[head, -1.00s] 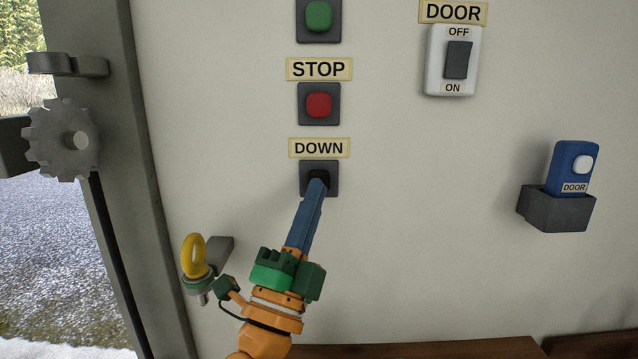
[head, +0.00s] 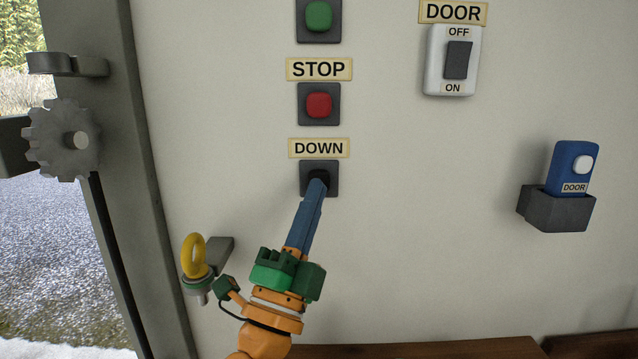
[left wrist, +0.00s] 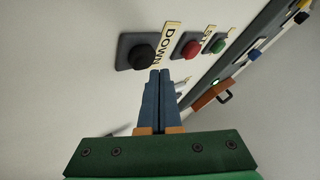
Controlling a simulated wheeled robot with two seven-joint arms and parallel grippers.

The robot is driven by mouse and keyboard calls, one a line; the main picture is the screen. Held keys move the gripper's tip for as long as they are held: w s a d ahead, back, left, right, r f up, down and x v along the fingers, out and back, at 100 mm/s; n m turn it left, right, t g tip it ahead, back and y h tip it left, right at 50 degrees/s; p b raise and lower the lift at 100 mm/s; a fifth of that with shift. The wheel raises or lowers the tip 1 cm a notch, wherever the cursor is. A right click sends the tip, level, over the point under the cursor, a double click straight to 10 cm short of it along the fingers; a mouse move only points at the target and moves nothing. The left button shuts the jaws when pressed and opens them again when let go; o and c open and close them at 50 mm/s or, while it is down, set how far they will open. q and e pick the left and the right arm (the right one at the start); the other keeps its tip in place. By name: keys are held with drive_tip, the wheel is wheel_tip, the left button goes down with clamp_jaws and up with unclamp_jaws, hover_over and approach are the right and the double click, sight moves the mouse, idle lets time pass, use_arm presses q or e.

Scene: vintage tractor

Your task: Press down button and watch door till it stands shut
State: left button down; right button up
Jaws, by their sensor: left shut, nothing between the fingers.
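The down button (head: 319,172) is black on a dark square plate under a DOWN label (head: 319,148). It also shows in the left wrist view (left wrist: 142,57). My left gripper (head: 317,184) is shut and empty, its blue fingertips at the lower part of the button in the head view. In the left wrist view the fingertips (left wrist: 160,73) lie beside the button; I cannot tell whether they touch it. The doorway (head: 60,220) at the left shows gravel and greenery outside; no door panel shows in it. My right gripper is not in view.
A red stop button (head: 319,105) and a green button (head: 319,16) sit above. A white DOOR switch (head: 435,75) and a blue DOOR remote (head: 563,165) in a holder are to the right. A yellow ring (head: 194,255) and a gear (head: 50,140) are left.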

use_arm(q)
drive_tip(key=shift+w, duration=0.45)
